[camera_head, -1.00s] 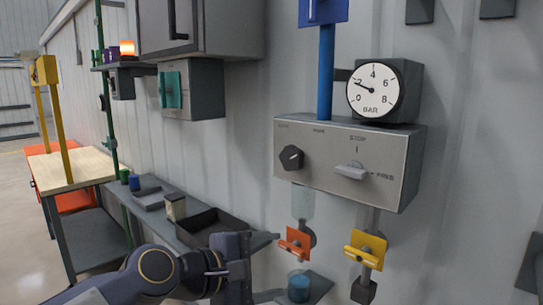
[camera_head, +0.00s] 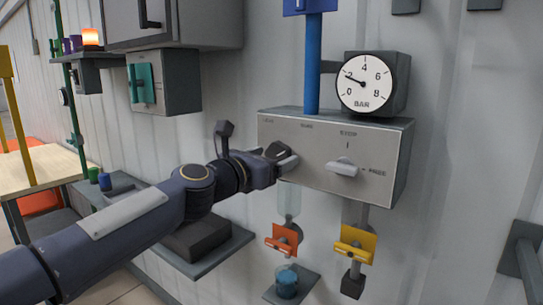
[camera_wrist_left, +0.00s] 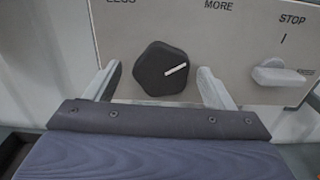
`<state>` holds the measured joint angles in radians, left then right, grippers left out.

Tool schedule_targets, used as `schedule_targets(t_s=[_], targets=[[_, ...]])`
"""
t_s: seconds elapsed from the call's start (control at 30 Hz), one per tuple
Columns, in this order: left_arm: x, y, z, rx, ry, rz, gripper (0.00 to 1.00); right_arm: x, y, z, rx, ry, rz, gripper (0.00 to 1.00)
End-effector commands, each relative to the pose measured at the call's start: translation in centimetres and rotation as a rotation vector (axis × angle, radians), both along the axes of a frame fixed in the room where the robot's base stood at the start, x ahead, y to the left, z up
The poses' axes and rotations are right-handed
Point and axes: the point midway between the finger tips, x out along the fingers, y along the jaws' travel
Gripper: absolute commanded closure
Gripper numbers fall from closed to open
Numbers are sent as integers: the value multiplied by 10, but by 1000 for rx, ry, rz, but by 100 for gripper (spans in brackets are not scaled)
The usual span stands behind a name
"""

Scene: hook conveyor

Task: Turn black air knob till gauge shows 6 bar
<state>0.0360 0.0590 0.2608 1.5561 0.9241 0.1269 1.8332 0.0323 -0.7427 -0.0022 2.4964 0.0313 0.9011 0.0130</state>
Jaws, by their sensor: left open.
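The black knob (camera_wrist_left: 162,69) sits on the grey control box (camera_head: 380,172) between the words LESS and MORE. Its white mark points to the upper right in the left wrist view. My left gripper (camera_wrist_left: 160,85) is open, with one pale finger on each side of the knob and gaps between them. In the head view the left gripper (camera_head: 283,160) covers most of the knob. The round gauge (camera_head: 364,83) above the box is marked 0 to 8 BAR. Its needle points close to 2. My right gripper is not in view.
A white lever (camera_head: 343,169) sits right of the knob, by STOP and FREE. A blue pipe (camera_head: 313,65) rises from the box. Orange (camera_head: 282,239) and yellow (camera_head: 356,244) valve handles hang below. A shelf (camera_head: 240,240) lies under my left arm.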

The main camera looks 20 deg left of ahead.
Motion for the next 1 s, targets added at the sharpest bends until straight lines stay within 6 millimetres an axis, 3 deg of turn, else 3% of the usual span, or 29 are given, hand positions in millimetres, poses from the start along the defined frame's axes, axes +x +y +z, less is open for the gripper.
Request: schedule_targets(t_s=[0.3,0.67,1.0], targets=[[4,-2,0,2,-1,0,24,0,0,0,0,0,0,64],[4,-2,0,2,-1,-1,68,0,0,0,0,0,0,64],[4,-2,0,57,-21,-2,68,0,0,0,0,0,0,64]])
